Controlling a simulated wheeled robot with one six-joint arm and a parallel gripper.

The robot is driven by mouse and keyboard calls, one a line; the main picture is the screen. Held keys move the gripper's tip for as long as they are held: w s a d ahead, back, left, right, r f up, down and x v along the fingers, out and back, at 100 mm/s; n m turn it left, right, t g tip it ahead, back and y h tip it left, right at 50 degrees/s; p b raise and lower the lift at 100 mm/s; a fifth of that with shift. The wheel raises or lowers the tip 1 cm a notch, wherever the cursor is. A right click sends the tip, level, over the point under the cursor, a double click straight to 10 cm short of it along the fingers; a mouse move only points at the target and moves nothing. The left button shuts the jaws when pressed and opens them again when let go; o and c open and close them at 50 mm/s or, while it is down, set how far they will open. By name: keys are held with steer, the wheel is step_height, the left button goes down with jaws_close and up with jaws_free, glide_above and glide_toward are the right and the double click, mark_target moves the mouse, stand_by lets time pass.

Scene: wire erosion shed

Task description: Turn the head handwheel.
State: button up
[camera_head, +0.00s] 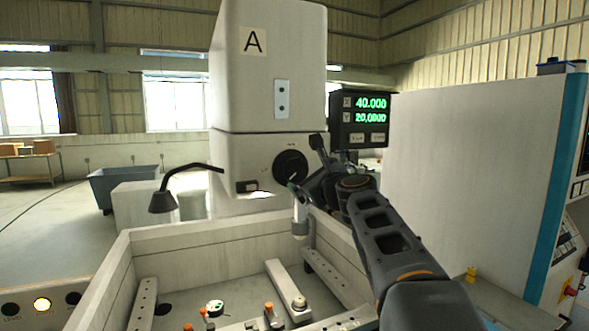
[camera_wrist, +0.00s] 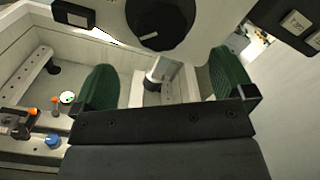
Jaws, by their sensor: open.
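The head handwheel (camera_head: 290,166) is a black round knob on the front of the pale machine head marked A (camera_head: 262,80). In the wrist view the handwheel (camera_wrist: 160,22) is at the top, with a white line on its face; its upper edge is cut off. My gripper (camera_head: 306,167) is just to the right of the handwheel in the head view, its fingers spread. In the wrist view my gripper (camera_wrist: 166,80) shows two green-padded fingers wide apart with nothing between them. The handwheel appears beyond the fingertips; I see no contact.
Below the head is an open walled tank (camera_head: 190,242) with rails, clamps and small orange-topped parts. A black lamp (camera_head: 162,201) on a bent arm is at left. A large white cabinet (camera_head: 470,180) is farther right.

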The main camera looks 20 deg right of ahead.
mark_target(297, 170)
steer(key=w+p, duration=0.2)
steer(key=w, duration=0.8)
steer(key=shift+w+p, duration=0.3)
steer(key=shift+w, duration=0.1)
steer(key=c, duration=0.9)
